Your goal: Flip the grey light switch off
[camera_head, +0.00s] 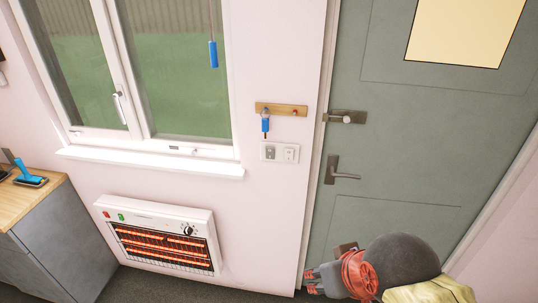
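A light switch plate (280,152) is on the pink wall between the window and the door. Its left switch (270,152) looks grey and its right one (290,154) looks white. They are too small to tell which way each is set. My gripper (311,281) is at the bottom of the view, in front of the lower door, pointing left. It is well below the switch plate and to its right, apart from it. Its fingertips are small, and whether they are open or shut is unclear. I see nothing held in it.
A wooden hook rail (282,109) with a hanging blue-handled item (265,124) is just above the switches. A glowing heater (160,236) is on the wall below left. The grey-green door (400,130) has a lever handle (344,175). A counter (38,200) stands at left.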

